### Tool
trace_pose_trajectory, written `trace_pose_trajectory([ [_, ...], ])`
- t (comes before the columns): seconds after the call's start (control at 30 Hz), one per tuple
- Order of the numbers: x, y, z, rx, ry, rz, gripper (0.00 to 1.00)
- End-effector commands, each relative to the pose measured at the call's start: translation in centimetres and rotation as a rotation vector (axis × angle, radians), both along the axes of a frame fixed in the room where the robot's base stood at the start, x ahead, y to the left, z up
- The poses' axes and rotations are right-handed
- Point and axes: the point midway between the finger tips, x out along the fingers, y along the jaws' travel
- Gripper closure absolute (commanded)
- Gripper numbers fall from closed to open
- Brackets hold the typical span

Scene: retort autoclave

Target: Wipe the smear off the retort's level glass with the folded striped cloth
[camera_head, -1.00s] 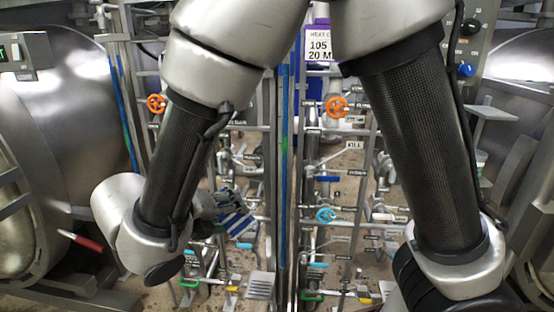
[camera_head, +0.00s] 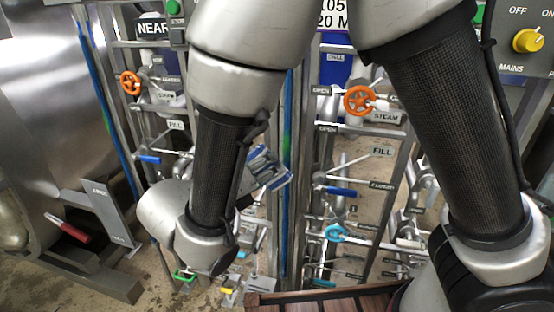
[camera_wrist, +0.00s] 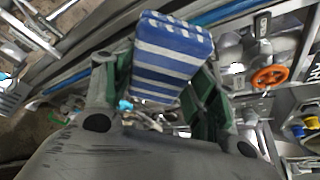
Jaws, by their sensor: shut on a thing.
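My gripper (camera_wrist: 163,85) is shut on the folded blue-and-white striped cloth (camera_wrist: 172,50), which sticks out past the green-padded fingers in the wrist view. In the head view the cloth (camera_head: 267,168) shows just right of my forearm, which hides most of the gripper. A tall blue level glass (camera_head: 288,110) with a green tint runs upright at the centre, just right of the cloth. Another blue strip (camera_head: 110,120) stands at the left.
Orange handwheels (camera_head: 359,100) and (camera_head: 131,83), a light-blue handwheel (camera_head: 334,233) and labelled pipes crowd the frame around the cloth. A red-handled lever (camera_head: 68,228) is at the left, a control box with a yellow knob (camera_head: 529,41) at the upper right. A brown wooden edge (camera_head: 330,293) is at the bottom.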

Motion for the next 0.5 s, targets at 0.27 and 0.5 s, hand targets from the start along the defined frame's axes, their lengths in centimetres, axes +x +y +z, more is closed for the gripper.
trace_pose_trajectory([
  [0.27, 1.7, -0.7, 0.0, -0.002, -0.005, -0.004, 0.62],
  [0.5, 4.1, -1.5, 0.0, -0.001, -0.005, -0.003, 0.62],
])
